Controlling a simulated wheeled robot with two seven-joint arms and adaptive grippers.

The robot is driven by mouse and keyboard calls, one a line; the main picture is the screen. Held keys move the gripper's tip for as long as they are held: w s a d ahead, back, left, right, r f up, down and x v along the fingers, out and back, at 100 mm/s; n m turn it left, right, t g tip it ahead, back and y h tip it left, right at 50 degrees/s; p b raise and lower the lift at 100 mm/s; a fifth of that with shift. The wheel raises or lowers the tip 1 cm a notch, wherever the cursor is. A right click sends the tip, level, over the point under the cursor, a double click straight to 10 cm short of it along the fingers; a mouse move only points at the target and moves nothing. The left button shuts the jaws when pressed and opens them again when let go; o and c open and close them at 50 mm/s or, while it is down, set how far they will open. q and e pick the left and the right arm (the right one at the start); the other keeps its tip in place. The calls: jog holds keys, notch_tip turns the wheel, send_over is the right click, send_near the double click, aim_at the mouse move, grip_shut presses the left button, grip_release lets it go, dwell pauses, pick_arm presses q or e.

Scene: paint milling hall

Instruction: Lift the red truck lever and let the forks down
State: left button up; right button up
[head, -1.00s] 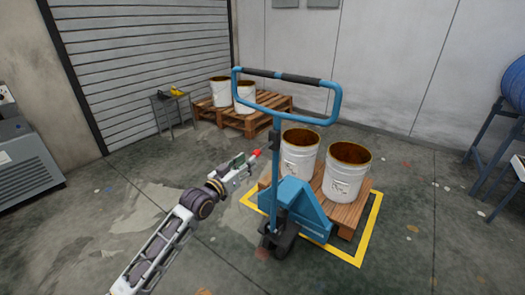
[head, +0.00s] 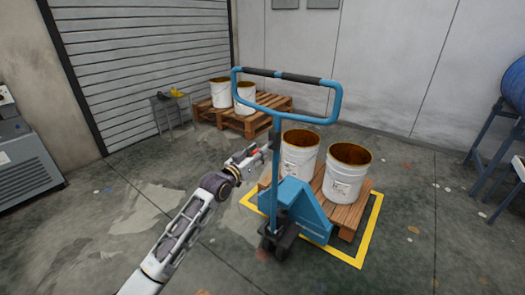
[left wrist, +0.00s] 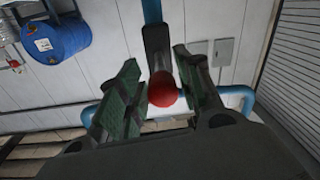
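The blue pallet truck (head: 306,207) stands with its forks under a wooden pallet bearing two white drums. Its lever has a red ball knob (left wrist: 162,91) on a dark arm, seen up close in the left wrist view. My left gripper (head: 262,151) is at the truck's handle post, below the loop handle (head: 332,101). In the left wrist view its green-padded fingers (left wrist: 160,80) are apart, one on each side of the red knob, with gaps visible. In the head view the knob is mostly hidden by the gripper. My right gripper is not in view.
The loaded pallet (head: 343,215) sits inside a yellow floor outline (head: 367,235). Another pallet (head: 246,124) with two drums and a small grey table (head: 171,108) stand behind. A blue barrel on a stand (head: 512,85) is at right.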

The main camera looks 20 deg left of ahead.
pick_arm(q)
jog(key=shift+x, duration=1.55)
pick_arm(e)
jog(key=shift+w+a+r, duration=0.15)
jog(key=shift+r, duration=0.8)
pick_arm(q)
grip_shut()
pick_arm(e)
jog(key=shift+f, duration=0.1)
